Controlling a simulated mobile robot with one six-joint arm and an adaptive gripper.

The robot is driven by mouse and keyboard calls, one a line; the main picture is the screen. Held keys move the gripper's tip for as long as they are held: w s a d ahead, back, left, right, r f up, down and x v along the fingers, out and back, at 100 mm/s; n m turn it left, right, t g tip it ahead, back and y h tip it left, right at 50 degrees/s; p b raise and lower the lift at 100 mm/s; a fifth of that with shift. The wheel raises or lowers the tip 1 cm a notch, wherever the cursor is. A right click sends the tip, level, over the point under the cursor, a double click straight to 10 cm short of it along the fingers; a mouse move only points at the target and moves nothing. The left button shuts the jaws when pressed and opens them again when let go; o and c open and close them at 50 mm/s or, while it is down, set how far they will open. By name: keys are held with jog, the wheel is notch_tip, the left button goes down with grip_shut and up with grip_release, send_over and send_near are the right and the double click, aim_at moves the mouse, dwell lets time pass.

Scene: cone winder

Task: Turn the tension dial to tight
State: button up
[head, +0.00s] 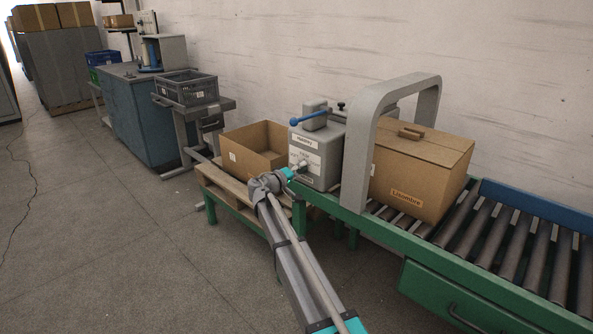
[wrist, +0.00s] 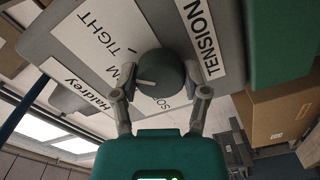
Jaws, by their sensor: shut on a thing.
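The tension dial (wrist: 166,72) is a dark round knob with a pale pointer line, on the face of a grey machine (head: 329,160). My gripper (wrist: 162,82) is shut on the dial, with one finger on each side of it. In the wrist view the pointer line faces left. A white scale plate (wrist: 97,32) behind the dial shows TIGHT and parts of other words; the dial and fingers hide the rest. I cannot tell which mark the pointer meets. A TENSION label (wrist: 197,38) is right of the dial. In the head view my gripper (head: 292,175) is at the machine's front.
A blue-handled lever (head: 309,118) sticks out above the machine's front. An open cardboard box (head: 236,151) on a pallet is to the left. A grey arch (head: 362,150) and a closed carton (head: 415,178) stand on the roller conveyor (head: 500,234) to the right.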

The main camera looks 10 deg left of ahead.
jog(key=shift+w+m, duration=0.15)
jog(key=shift+m, duration=1.55)
jog(key=o, duration=1.1)
jog(key=shift+o, duration=0.2)
jog(key=v, duration=1.2)
jog(key=shift+f, duration=0.1)
